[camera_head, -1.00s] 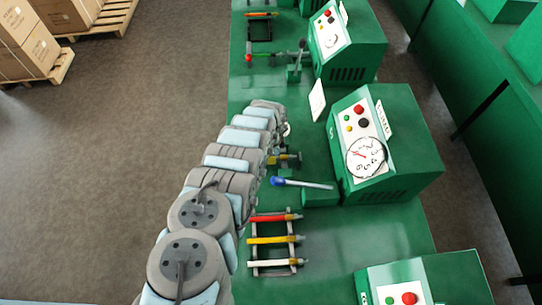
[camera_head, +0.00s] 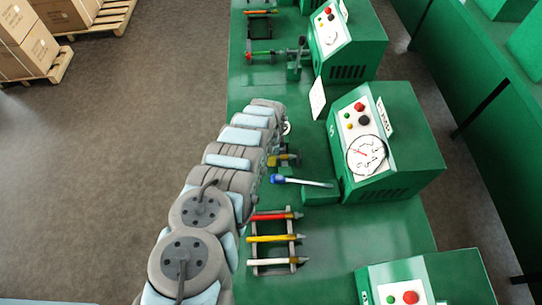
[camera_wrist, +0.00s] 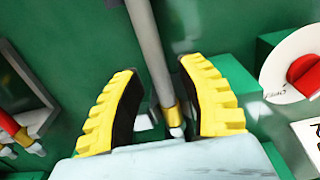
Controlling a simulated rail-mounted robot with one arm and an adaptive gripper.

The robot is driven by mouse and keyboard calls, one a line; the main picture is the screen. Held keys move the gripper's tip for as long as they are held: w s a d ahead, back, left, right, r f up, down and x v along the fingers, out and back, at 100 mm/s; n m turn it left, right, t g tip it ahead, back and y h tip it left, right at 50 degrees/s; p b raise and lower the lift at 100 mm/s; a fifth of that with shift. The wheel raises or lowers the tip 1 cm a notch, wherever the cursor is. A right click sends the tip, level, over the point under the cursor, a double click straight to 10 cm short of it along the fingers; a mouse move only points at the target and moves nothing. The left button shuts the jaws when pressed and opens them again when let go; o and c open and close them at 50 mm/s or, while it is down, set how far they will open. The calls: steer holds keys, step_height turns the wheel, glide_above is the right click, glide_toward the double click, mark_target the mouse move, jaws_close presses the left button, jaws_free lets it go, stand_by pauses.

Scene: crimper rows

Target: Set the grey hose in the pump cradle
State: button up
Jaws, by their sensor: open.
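In the wrist view, the grey hose (camera_wrist: 150,50) runs from the top edge down between the two yellow fingers of my gripper (camera_wrist: 160,70). It has a brass-coloured collar (camera_wrist: 172,116) and a pale tip at its lower end. The fingers are spread, with gaps on both sides of the hose. In the head view, my arm hides most of the gripper and the hose. A small yellow and grey part (camera_head: 287,160) shows beside the arm, but I cannot tell what it belongs to. I cannot make out the pump cradle for certain.
A rack (camera_head: 254,256) with red, yellow and white hoses lies in front. A green machine (camera_head: 400,150) with a gauge stands to the right, beside a blue-tipped lever (camera_head: 300,182). More machines stand behind and in front. Boxes (camera_head: 25,45) on pallets stand across the floor.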

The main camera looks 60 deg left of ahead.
step_height(320, 180, up, 12)
stand_by(1.1)
steer(key=shift+w+f, duration=0.1)
steer(key=shift+f, duration=0.05)
stand_by(0.5)
